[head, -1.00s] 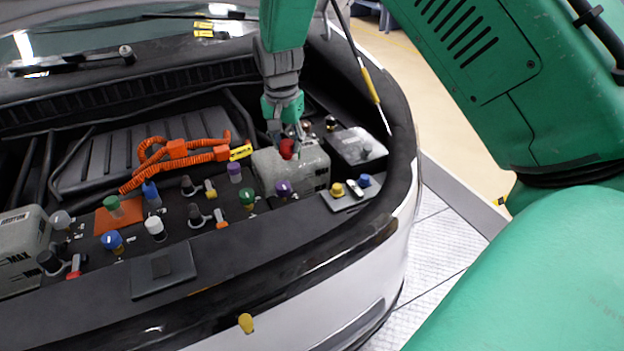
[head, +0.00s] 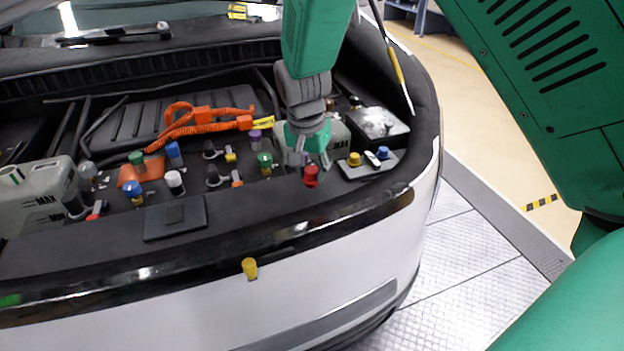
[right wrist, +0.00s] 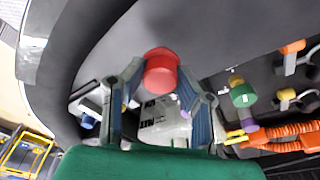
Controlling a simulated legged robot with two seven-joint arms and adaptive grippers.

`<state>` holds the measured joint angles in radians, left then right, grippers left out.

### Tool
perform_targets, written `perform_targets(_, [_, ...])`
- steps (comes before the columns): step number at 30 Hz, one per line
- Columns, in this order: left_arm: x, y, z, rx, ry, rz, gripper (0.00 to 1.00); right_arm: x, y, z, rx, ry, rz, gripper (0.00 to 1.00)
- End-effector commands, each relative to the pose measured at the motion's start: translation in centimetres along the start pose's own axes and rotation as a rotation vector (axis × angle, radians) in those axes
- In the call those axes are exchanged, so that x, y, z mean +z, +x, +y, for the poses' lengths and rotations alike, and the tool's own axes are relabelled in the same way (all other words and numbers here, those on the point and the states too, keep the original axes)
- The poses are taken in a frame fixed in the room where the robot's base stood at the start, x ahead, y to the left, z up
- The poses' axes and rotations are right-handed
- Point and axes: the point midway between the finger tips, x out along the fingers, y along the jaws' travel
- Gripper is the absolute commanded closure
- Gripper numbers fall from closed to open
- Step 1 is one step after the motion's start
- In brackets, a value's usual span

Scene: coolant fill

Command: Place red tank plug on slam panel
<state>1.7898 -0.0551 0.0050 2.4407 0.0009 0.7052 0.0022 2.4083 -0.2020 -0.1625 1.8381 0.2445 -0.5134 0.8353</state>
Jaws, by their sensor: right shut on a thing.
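The red tank plug (head: 311,176) is held in my right gripper (head: 315,165), over the dark slam panel (head: 250,208) along the front edge of the engine bay. In the right wrist view the red plug (right wrist: 161,72) sits between the two fingertips (right wrist: 160,80), with dark panel surface behind it. I cannot tell whether the plug touches the panel. The whitish tank (head: 338,135) is partly hidden behind the gripper; it also shows in the right wrist view (right wrist: 165,122). My left gripper is not in view.
Several coloured caps stand in the bay, including a green one (head: 265,160) left of the gripper. A small tray (head: 350,171) with yellow and blue caps is at the right. A flat dark pad (head: 175,218) lies on the panel. A yellow piece (head: 250,268) is at the front bumper.

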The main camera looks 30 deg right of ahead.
Motion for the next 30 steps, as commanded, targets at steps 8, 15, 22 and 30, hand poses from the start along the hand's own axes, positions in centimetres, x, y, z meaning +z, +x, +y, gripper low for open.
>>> perform_targets(8, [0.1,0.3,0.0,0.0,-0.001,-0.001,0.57,0.1,2.4,0.1,-0.002,0.001,-0.003,0.92])
perform_targets(15, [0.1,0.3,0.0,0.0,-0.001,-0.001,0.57,0.1,2.6,0.2,-0.002,0.002,-0.004,0.63])
perform_targets(22, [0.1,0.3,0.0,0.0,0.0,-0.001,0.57,0.2,2.5,0.1,0.0,0.001,-0.003,0.53])
perform_targets(30, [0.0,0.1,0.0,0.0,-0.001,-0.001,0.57,0.1,1.3,0.1,-0.002,0.001,-0.001,0.53])
